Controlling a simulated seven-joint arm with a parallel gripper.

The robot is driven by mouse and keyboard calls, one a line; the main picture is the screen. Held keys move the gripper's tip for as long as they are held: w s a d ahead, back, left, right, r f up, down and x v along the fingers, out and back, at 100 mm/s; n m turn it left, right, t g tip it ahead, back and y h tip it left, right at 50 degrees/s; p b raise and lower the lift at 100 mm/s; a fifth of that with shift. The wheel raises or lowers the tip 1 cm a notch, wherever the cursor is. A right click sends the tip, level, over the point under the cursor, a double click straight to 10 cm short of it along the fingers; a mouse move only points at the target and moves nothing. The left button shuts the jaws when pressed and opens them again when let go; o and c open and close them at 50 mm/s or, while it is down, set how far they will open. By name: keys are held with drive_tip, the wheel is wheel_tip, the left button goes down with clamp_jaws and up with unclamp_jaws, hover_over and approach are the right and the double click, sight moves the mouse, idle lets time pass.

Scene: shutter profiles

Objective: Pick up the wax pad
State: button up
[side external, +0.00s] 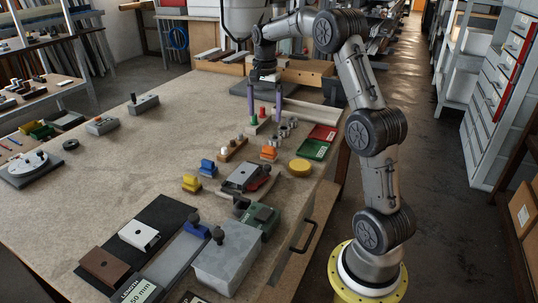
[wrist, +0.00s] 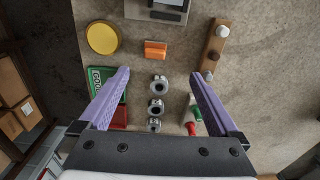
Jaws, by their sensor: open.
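A round yellow pad, which I take for the wax pad, lies flat on the bench (side external: 300,167), near its right edge in the side view. In the wrist view the yellow pad (wrist: 102,38) is at the upper left, beyond the left fingertip and outside the span of the fingers. My gripper (side external: 264,116) has two purple fingers pointing down, spread wide with nothing held. It is farther back along the bench than the pad, over a stand with green and red pegs (side external: 258,122). In the wrist view my gripper (wrist: 158,74) spans several metal collars (wrist: 157,105).
An orange block (wrist: 155,49) sits near the pad. A green tray (side external: 313,149) and red tray (side external: 323,132) lie behind it. A wooden strip with knobs (side external: 232,150) and a grey device (side external: 245,176) are nearby. The bench's left middle is mostly clear.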

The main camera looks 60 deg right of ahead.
sight(269, 146)
drive_tip(key=f, duration=1)
drive_tip(key=d+f, duration=0.1)
drive_tip(key=f, duration=0.3)
drive_tip(key=shift+s+d+f, duration=0.1)
drive_tip(key=shift+s+f, duration=0.3)
drive_tip(key=c, duration=1.5)
drive_tip(key=shift+o, duration=0.2)
drive_tip(key=shift+r, duration=0.15)
drive_tip(key=shift+r, duration=0.6)
drive_tip(key=s+a+r, duration=0.8)
drive_tip(key=s+r, duration=0.3)
drive_tip(key=shift+a+r, duration=0.25)
drive_tip(key=shift+r, duration=0.05)
